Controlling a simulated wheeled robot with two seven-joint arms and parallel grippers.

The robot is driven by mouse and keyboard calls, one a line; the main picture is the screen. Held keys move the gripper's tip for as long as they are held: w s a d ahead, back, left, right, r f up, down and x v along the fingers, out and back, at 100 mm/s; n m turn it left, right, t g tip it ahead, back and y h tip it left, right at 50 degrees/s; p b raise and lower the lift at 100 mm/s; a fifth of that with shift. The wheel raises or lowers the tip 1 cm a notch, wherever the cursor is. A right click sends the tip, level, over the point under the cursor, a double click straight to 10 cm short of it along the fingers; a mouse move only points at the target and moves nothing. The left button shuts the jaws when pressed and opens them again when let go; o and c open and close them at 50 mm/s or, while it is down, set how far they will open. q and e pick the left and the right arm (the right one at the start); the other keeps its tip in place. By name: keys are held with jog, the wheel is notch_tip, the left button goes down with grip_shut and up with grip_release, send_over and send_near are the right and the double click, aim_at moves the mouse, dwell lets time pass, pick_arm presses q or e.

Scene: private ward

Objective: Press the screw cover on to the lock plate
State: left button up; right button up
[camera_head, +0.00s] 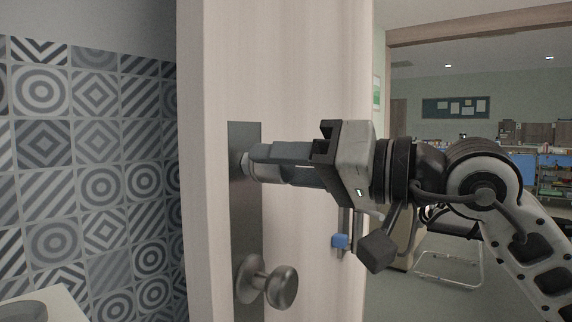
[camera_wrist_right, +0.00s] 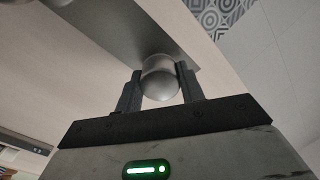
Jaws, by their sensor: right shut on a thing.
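The dark grey lock plate (camera_head: 246,222) is mounted upright on the pale wooden door, and it also shows in the right wrist view (camera_wrist_right: 125,25). A round silver screw cover (camera_wrist_right: 160,78) is between the fingers of my right gripper (camera_wrist_right: 160,86), close against the plate. In the head view my right gripper (camera_head: 256,166) reaches in from the right and is shut on the cover (camera_head: 247,165) at the upper part of the plate. Its fingers hide most of the cover there. I cannot tell whether the cover is fully flush with the plate. My left gripper is not in view.
A round door knob (camera_head: 281,287) sticks out from the lower plate, below my right gripper. A blue-ended fitting (camera_head: 340,241) is on the door's right side. A tiled wall (camera_head: 90,170) stands left of the door, and a room with a chair (camera_head: 450,250) is behind on the right.

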jog(key=shift+a, duration=0.1)
jog(key=shift+x, duration=0.85)
jog(key=o, duration=1.2)
jog(key=shift+w, duration=0.15)
jog(key=shift+c, duration=0.2)
pick_arm(q)
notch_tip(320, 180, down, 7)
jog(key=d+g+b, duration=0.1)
jog(key=b, duration=0.4)
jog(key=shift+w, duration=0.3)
pick_arm(e)
jog(key=v, duration=2)
jog(key=shift+a, duration=0.1)
